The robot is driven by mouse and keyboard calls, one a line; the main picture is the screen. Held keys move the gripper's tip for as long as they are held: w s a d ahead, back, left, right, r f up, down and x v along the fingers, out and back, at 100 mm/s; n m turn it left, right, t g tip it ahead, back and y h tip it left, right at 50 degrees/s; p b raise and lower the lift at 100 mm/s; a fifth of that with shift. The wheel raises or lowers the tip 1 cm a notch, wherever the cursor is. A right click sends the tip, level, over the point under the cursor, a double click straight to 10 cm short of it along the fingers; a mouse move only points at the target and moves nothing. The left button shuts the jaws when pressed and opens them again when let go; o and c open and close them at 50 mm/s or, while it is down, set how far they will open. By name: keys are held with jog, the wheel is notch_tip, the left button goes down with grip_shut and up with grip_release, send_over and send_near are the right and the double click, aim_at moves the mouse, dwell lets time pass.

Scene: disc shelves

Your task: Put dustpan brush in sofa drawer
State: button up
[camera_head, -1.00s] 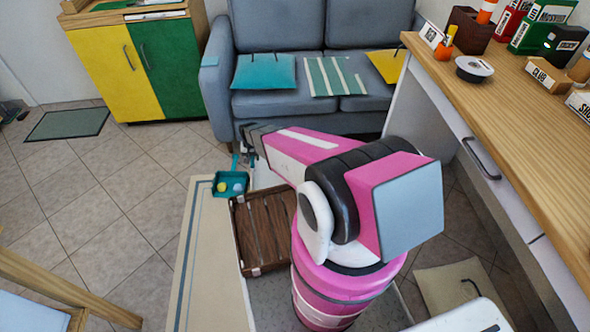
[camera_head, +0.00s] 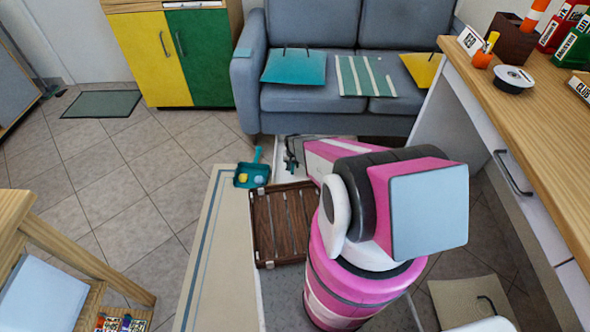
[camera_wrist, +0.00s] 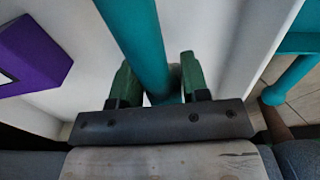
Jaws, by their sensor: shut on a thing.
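In the wrist view my gripper (camera_wrist: 158,92) has its green fingers on both sides of a teal rod, the dustpan brush handle (camera_wrist: 143,38). The brush's far end is out of frame. White panels of the open sofa drawer (camera_wrist: 222,60) lie around and below the handle. In the head view my gripper (camera_head: 291,156) is in front of the sofa, over the white drawer (camera_head: 280,152), which my arm largely hides. The brush cannot be made out clearly there. The teal dustpan (camera_head: 243,183) lies left of the drawer.
A purple object (camera_wrist: 35,55) is at the left in the wrist view. A brown slatted crate (camera_head: 262,225) is near my arm. The sofa (camera_head: 305,105) stands behind the drawer, the wooden desk (camera_head: 535,115) at right. Tiled floor at left is mostly clear.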

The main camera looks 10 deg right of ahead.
jog(key=shift+w+d+f, duration=0.25)
jog(key=shift+d+f, duration=0.15)
jog(key=shift+d, duration=0.15)
jog(key=shift+f, duration=1.95)
jog(key=shift+f, duration=0.15)
jog(key=o, duration=0.8)
jog(key=shift+o, duration=0.2)
